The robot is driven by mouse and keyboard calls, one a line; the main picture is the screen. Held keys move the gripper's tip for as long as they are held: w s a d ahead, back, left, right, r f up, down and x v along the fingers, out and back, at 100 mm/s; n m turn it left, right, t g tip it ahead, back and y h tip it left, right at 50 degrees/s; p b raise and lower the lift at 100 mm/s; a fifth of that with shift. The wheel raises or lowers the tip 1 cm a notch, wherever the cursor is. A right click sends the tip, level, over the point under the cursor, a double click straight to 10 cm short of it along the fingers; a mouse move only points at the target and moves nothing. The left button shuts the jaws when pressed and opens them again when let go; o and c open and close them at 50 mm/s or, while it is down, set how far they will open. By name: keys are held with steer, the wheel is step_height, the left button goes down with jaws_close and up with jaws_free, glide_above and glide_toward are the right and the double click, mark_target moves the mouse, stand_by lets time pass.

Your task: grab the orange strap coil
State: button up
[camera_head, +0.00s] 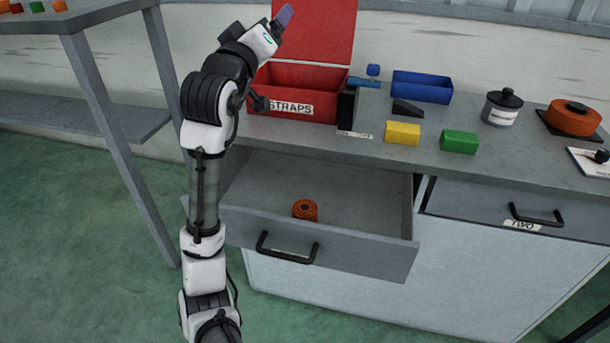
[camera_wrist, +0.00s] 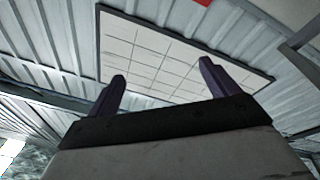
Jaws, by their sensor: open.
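The orange strap coil (camera_head: 305,209) lies in the open drawer (camera_head: 365,200), near the drawer's front wall and left of its middle. My gripper (camera_head: 284,16) is raised high above the counter, in front of the open lid of the red box, well above and apart from the coil. In the wrist view my gripper (camera_wrist: 163,80) has its two fingers spread with nothing between them. My arm covers the drawer's left end in the head view.
The red STRAPS box (camera_head: 290,75) stands open on the counter behind the drawer. A blue tray (camera_head: 422,88), yellow block (camera_head: 402,133), green block (camera_head: 459,142), dark jar (camera_head: 502,105) and large orange round item (camera_head: 573,117) are also there. Drawer TWO (camera_head: 490,205) is shut.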

steer(key=w+d+f+g+h, duration=0.1)
steer(key=w+d+f+g, duration=0.2)
steer(key=d+f+g, duration=0.3)
steer(key=n+g+y+p, duration=0.15)
steer(key=g+y, duration=0.45)
steer(key=g, duration=0.8)
glide_above(305, 208)
steer(key=s, duration=0.1)
steer(key=shift+n, duration=0.35)
steer(key=f, duration=3.2)
steer(key=shift+d, duration=0.2)
steer(key=shift+w+a+f+b, duration=0.1)
steer(key=shift+w+f+b, duration=0.05)
steer(key=shift+f, duration=0.85)
steer(key=shift+w+a+f+b, duration=0.1)
steer(key=shift+w+f, duration=0.1)
steer(key=shift+f, duration=0.75)
steer(key=shift+w+a+f+b, duration=0.1)
steer(key=shift+w+f+b, duration=0.05)
steer(key=shift+f, duration=0.85)
steer(key=c, duration=1.2)
